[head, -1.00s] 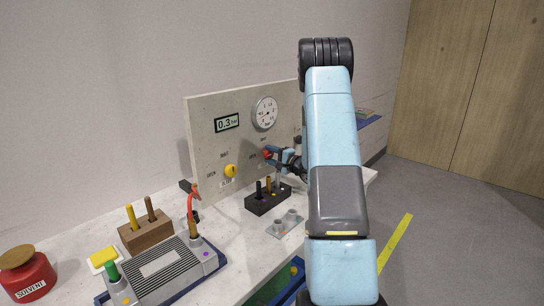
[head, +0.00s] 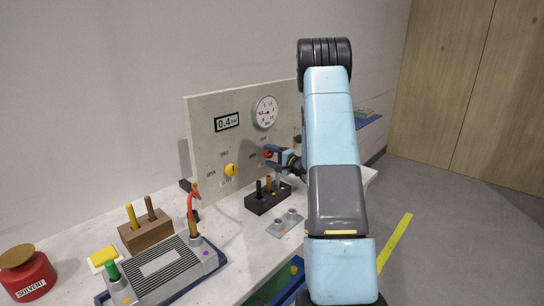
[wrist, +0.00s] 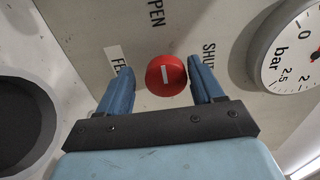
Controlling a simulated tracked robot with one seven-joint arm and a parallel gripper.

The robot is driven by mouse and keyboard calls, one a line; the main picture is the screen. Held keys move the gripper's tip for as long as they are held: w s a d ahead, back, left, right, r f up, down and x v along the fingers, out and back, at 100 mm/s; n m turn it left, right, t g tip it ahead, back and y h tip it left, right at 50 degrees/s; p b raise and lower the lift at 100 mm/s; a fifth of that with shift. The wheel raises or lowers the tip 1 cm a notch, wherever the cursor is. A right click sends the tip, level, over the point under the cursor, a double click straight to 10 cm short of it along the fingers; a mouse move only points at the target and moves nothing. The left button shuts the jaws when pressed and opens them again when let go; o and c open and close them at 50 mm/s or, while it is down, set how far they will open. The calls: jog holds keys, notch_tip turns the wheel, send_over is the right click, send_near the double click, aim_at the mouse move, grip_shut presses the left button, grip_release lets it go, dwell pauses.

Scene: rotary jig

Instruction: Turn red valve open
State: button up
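In the head view the red valve (head: 268,153) sits on the upright grey panel (head: 203,130), partly covered by my gripper (head: 277,156).
A round gauge (head: 265,112) and a display (head: 227,122) reading 0.4 bar are on the panel. A yellow knob (head: 231,170) is left of the red one. A black holder (head: 268,202) with upright pegs stands below my gripper.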

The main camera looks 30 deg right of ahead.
jog(key=shift+o, duration=0.4)
jog(key=shift+r, duration=0.15)
jog(key=v, duration=1.3)
jog(key=shift+s, duration=0.3)
jog(key=shift+d, duration=0.1)
